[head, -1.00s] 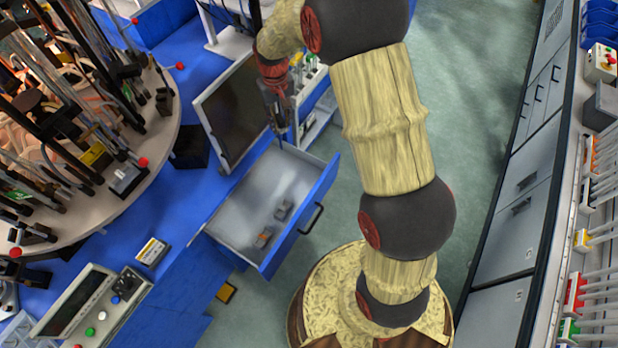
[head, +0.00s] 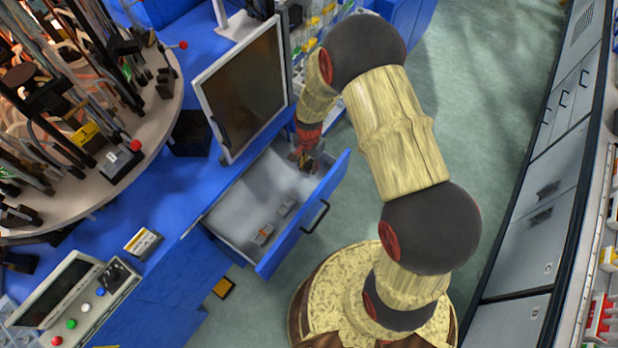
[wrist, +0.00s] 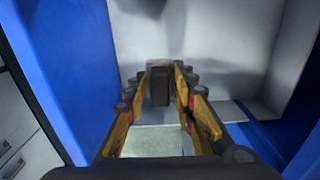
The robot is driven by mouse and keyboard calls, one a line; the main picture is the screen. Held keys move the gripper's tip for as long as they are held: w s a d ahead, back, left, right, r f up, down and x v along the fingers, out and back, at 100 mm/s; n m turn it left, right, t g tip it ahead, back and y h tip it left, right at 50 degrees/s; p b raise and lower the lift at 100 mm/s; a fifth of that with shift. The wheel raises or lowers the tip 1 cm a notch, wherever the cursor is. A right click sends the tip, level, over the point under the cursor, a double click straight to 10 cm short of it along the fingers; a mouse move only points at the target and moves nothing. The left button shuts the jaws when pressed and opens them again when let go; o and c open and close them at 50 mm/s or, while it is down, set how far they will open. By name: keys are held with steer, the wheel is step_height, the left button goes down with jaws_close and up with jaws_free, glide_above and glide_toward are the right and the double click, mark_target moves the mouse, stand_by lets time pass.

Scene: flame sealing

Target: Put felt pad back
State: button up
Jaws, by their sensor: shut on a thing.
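My gripper (head: 304,160) is at the far end of the open drawer (head: 232,212), low, within or just over its walls. In the wrist view my gripper (wrist: 166,84) is shut on a small dark grey block, the felt pad (wrist: 160,86), held between the fingertips. In the head view the pad is too small to make out at the fingers. The drawer's pale inside shows around the fingers in the wrist view. I cannot tell whether the pad touches the drawer floor.
The drawer's blue front (head: 310,213) stands beside my arm. A monitor (head: 245,90) rises close by on the left. The drawer floor between is clear.

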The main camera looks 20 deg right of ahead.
mark_target(309, 180)
steer(key=shift+f+b, duration=0.95)
steer(key=shift+f, duration=2.65)
steer(key=shift+f, duration=0.2)
steer(key=o, duration=1)
steer(key=shift+c, duration=0.2)
steer(key=shift+o, duration=0.7)
steer(key=shift+r, duration=0.1)
